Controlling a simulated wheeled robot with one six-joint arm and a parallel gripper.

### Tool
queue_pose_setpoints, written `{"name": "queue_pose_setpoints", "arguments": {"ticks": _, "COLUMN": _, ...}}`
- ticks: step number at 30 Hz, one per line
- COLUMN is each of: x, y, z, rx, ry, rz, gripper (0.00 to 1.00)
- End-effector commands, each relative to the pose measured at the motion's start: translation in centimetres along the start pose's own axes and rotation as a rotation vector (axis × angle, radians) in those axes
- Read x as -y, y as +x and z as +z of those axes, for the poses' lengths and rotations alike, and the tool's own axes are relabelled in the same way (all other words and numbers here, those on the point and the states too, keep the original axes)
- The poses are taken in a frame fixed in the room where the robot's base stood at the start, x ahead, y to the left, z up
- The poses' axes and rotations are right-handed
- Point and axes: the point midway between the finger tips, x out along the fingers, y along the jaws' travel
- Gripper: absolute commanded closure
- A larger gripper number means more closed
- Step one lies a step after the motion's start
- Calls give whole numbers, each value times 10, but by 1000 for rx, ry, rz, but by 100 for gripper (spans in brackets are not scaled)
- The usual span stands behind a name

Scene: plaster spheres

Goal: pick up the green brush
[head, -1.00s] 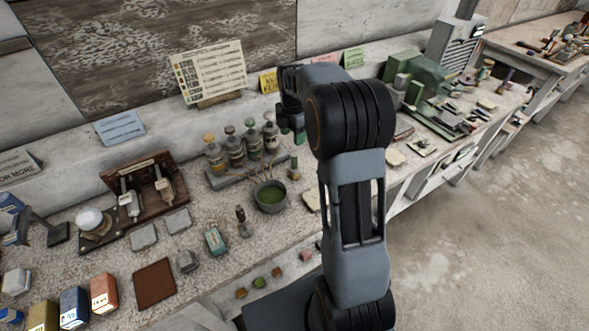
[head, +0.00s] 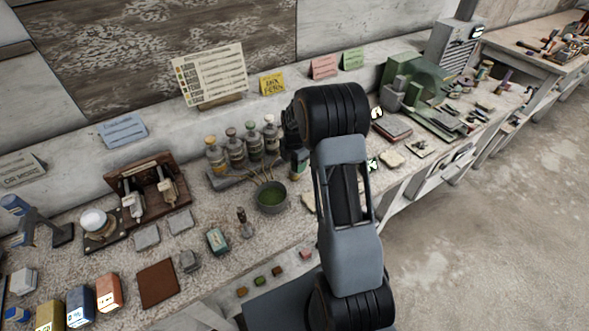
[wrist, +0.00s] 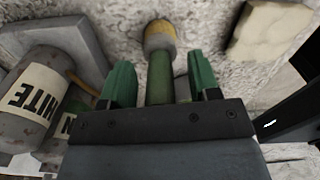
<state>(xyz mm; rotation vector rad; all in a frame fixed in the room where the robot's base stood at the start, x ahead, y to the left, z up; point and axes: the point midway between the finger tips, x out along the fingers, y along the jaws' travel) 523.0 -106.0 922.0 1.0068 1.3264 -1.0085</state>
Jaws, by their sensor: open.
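The green brush (wrist: 159,78) shows in the wrist view as a green handle with a yellowish far end. My gripper (wrist: 161,72) is open, with one green fingertip on each side of the handle. A gap shows on both sides, and the handle's near part is hidden behind the gripper body. In the head view my gripper (head: 297,158) is low over the bench, just right of the bottles, and largely covers the brush there.
Several labelled bottles (head: 235,150) stand close left of my gripper, and one reads WHITE (wrist: 35,95) in the wrist view. A pale block (wrist: 262,31) lies to the right.

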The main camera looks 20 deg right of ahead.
Motion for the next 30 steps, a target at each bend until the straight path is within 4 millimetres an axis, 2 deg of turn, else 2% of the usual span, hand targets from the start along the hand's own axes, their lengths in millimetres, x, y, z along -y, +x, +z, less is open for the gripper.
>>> {"name": "queue_pose_setpoints", "arguments": {"ticks": 10, "x": 0, "y": 6, "z": 0, "rx": 0, "ry": -1, "rz": 1, "gripper": 44}}
{"name": "queue_pose_setpoints", "arguments": {"ticks": 27, "x": 0, "y": 6, "z": 0, "rx": 1, "ry": -1, "rz": 1, "gripper": 98}}
{"name": "queue_pose_setpoints", "arguments": {"ticks": 30, "x": 0, "y": 6, "z": 0, "rx": 1, "ry": -1, "rz": 1, "gripper": 98}}
